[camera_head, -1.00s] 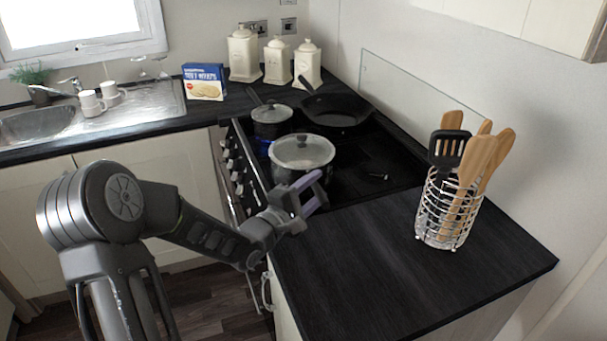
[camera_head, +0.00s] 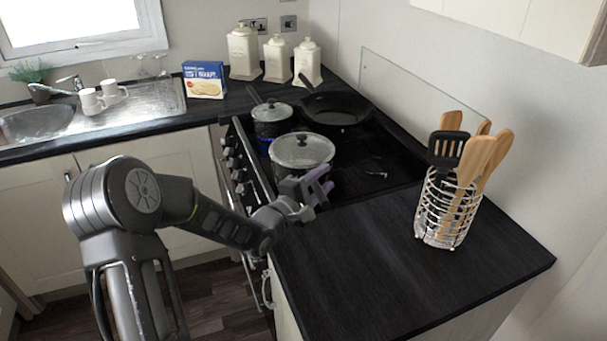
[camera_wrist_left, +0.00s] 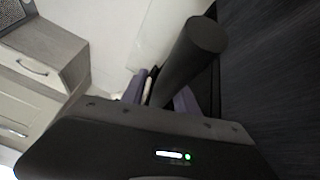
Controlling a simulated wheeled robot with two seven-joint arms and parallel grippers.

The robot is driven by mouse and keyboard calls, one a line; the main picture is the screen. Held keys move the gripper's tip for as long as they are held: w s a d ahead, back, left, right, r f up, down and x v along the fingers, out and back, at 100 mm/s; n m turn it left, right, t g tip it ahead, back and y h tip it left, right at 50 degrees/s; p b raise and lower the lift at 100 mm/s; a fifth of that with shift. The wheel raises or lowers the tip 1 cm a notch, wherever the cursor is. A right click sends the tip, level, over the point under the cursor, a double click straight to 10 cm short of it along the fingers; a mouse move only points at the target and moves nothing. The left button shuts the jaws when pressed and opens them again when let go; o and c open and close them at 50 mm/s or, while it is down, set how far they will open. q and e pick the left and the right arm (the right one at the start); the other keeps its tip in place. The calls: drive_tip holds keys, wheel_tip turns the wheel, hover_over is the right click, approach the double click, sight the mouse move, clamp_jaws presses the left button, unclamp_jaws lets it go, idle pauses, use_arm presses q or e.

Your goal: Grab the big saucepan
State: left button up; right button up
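The big saucepan (camera_head: 301,150), silver with a glass lid, stands on the black hob nearest the front counter. My left gripper (camera_head: 318,188), with purple fingers, is at the saucepan's near side. In the left wrist view a thick dark handle (camera_wrist_left: 195,50) rises between the fingers of my left gripper (camera_wrist_left: 160,95). The handle lies close to the right finger, and a gap shows beside the left finger, so the gripper looks open around it. The head view hides most of the handle behind the gripper. My right gripper is not in view.
A smaller lidded saucepan (camera_head: 271,115) and a black frying pan (camera_head: 338,110) stand behind on the hob. A wire holder (camera_head: 440,215) with wooden utensils and a black spatula stands on the right counter. The counter's front part (camera_head: 370,270) is clear.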

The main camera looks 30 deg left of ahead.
use_arm(q)
clamp_jaws()
idle(1.0)
drive_tip(key=shift+r, duration=0.2)
